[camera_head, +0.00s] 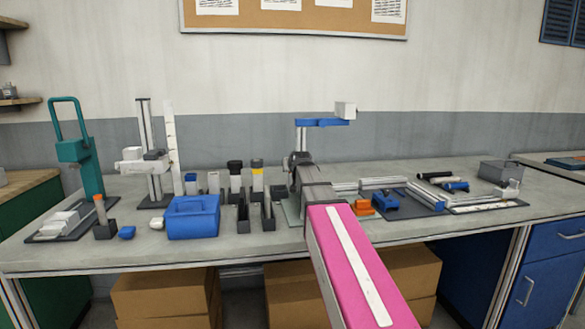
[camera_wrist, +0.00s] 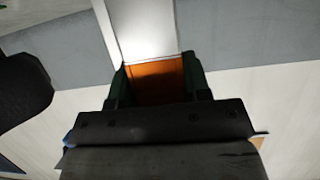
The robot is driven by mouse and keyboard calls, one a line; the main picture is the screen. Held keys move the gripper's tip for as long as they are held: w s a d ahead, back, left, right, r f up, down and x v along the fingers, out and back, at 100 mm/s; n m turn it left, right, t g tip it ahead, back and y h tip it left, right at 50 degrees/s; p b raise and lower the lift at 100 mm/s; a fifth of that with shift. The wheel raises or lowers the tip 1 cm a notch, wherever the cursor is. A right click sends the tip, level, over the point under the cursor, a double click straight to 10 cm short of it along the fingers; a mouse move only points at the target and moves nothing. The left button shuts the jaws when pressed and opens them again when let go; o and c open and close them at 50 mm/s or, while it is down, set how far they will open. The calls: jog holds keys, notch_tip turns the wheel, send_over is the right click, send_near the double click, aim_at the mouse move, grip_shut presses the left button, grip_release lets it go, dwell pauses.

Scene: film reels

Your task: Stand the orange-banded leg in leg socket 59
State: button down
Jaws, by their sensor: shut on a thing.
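My gripper (camera_wrist: 156,88) is shut on the orange-banded leg (camera_wrist: 147,32) in the wrist view. Its dark green fingers press on both sides of the orange band. The pale leg runs from the band out of the top of that view, and its far end is not seen. In the head view, my pink arm reaches over the bench and hides most of the gripper and leg. Dark upright blocks (camera_head: 243,217) stand just left of my arm; they may be leg sockets, but no number is readable, so I cannot tell which is 59.
Behind the blocks stand a black-banded post (camera_head: 235,182) and a yellow-banded post (camera_head: 257,180). A blue bin (camera_head: 193,220) is to their left. A tall stand (camera_head: 148,150) and a teal press (camera_head: 75,150) are farther left. Frame rails and a dark mat (camera_head: 415,207) lie at right.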

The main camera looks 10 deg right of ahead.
jog(key=shift+f, duration=0.15)
jog(key=c, duration=0.6)
grip_release()
